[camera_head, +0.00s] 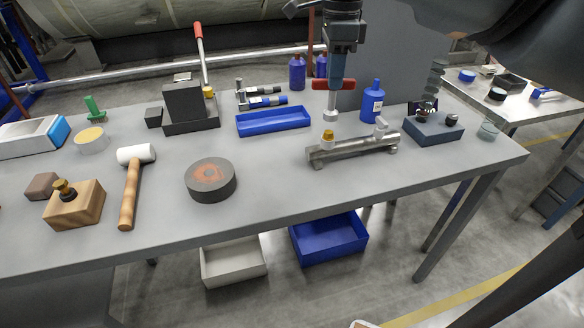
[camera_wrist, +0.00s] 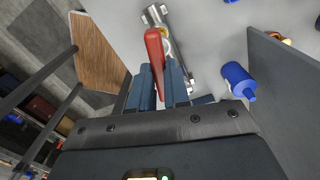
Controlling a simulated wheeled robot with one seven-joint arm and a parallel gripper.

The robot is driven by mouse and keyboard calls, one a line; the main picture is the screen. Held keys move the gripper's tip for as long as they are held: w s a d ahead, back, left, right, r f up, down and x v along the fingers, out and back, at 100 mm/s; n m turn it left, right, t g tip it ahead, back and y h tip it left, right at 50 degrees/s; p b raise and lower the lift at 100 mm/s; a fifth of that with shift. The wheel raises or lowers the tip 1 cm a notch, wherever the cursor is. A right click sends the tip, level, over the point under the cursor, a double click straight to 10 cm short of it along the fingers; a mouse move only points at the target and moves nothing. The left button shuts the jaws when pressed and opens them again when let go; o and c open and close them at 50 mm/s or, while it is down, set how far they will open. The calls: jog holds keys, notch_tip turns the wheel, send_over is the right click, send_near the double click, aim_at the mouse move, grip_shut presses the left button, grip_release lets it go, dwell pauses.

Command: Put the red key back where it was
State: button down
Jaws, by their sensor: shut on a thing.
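The red key (camera_head: 320,84) has a red cross handle and a pale metal stem (camera_head: 330,115) hanging below it. My gripper (camera_head: 335,84) points down and is shut on the red handle, holding the key upright above the table. In the wrist view the red handle (camera_wrist: 154,55) sits between the fingers (camera_wrist: 158,88). A metal valve-like bar (camera_head: 352,149) with a brass fitting at its left end (camera_head: 327,136) lies on the table, in front of and just below the key. It also shows in the wrist view (camera_wrist: 155,14), partly hidden by the handle.
A blue tray (camera_head: 273,121) lies left of the bar, a blue bottle (camera_head: 372,102) stands behind it, and a dark blue block (camera_head: 432,131) is to its right. A round dark disc (camera_head: 211,180) and a mallet (camera_head: 132,185) lie left. The table front is clear.

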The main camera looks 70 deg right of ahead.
jog(key=shift+a, duration=0.1)
jog(key=shift+w+a+f+n+p, duration=0.7)
jog(key=shift+w+a+f+p, duration=0.45)
jog(key=shift+a+p, duration=1.65)
jog(key=shift+w+a+f+n+p, duration=0.75)
jog(key=shift+w+a+p, duration=0.7)
jog(key=shift+a, duration=2.4)
notch_tip(320, 180, down, 7)
jog(key=b, duration=0.2)
jog(key=shift+f, duration=0.15)
jog(key=shift+s+a+f+b, duration=0.1)
jog(key=shift+s+f+b, duration=0.05)
jog(key=shift+f+b, duration=0.5)
jog(key=c, duration=1)
grip_release()
jog(key=shift+r, duration=0.15)
